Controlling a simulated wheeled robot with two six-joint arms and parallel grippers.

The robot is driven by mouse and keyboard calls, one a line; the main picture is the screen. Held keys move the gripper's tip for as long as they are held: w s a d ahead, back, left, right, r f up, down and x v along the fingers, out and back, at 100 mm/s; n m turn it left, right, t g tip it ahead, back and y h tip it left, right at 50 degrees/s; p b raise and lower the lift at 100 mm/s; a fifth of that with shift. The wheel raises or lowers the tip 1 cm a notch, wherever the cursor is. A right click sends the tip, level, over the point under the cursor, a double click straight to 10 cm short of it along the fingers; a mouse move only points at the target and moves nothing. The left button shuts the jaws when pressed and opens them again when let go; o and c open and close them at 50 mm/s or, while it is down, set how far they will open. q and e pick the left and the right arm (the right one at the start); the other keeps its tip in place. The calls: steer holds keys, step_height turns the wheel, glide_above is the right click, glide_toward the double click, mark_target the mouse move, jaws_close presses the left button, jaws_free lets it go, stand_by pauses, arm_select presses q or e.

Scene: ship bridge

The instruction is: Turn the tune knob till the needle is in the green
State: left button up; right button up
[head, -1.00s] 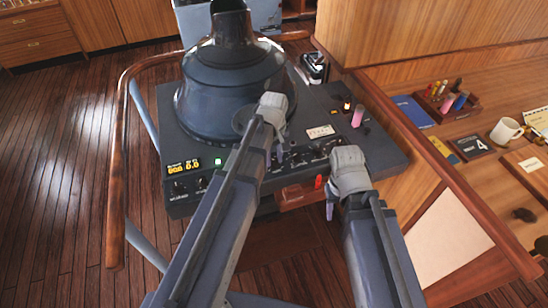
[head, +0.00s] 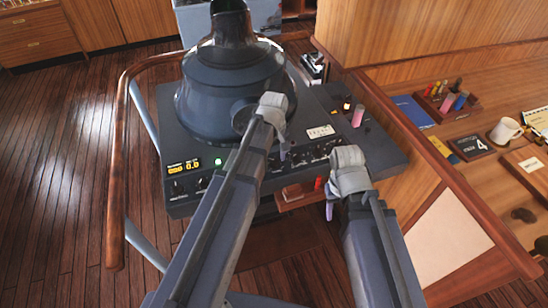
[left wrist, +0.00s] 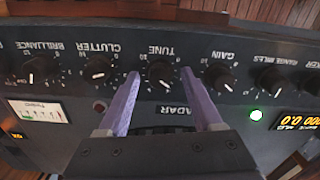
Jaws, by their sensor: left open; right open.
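The black TUNE knob (left wrist: 160,73) is in the middle of the left wrist view, which shows the panel upside down; its white pointer line is visible. My left gripper (left wrist: 160,76) is open, with one purple finger on each side of the knob; I cannot tell whether they touch it. In the head view my left gripper (head: 282,150) is at the panel's front, and its arm hides part of the knob row. The white tuning meter (left wrist: 38,111) also shows in the head view (head: 320,131); its needle is too small to read. My right gripper (head: 329,208) is open in front of the console.
The CLUTTER knob (left wrist: 98,69) and GAIN knob (left wrist: 218,76) flank the TUNE knob closely. The big radar hood (head: 232,90) rises behind the panel. A wooden rail (head: 115,170) curves around the left side. A desk with a mug (head: 505,131) is at the right.

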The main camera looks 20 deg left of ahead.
mark_target(274, 160)
arm_select(q)
steer(key=shift+r+p, duration=3.9)
steer(key=shift+r, duration=0.05)
steer(key=shift+f, duration=0.1)
steer(key=s+d+f+m+b, duration=0.1)
steer(key=s+d+f+b, duration=0.1)
steer(key=s+d+f+m+b, duration=0.3)
steer(key=s+f+m+b, duration=0.1)
steer(key=shift+s+d+y, duration=0.3)
steer(key=shift+s+d, duration=0.1)
steer(key=s+d+f+m+b, duration=0.4)
steer(key=s+d+m, duration=0.1)
steer(key=s+m, duration=0.2)
steer(key=shift+s+f+y+b, duration=0.25)
steer(key=shift+s+y+b, duration=0.05)
steer(key=shift+s+b, duration=0.1)
